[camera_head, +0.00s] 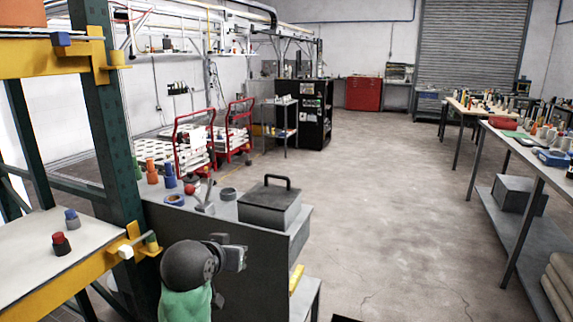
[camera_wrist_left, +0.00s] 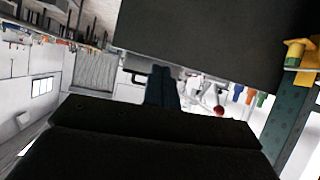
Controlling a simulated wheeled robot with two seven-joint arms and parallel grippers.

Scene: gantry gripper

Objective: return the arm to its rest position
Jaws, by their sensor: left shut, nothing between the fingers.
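My left arm, with a dark round joint and a green sleeve, comes up at the bottom of the head view. Its gripper (camera_head: 236,258) is beside the dark side panel of the cabinet (camera_head: 255,250), below its top. In the left wrist view the gripper (camera_wrist_left: 162,82) shows its fingers together with nothing held. Whether it touches the panel I cannot tell. My right gripper is not in view.
A green and yellow rack post (camera_head: 108,120) stands close at left, with a shelf (camera_head: 50,250). A grey box with a handle (camera_head: 269,205) and small coloured parts stand on the cabinet. Open floor (camera_head: 380,200) lies to the right, before a long workbench (camera_head: 535,160).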

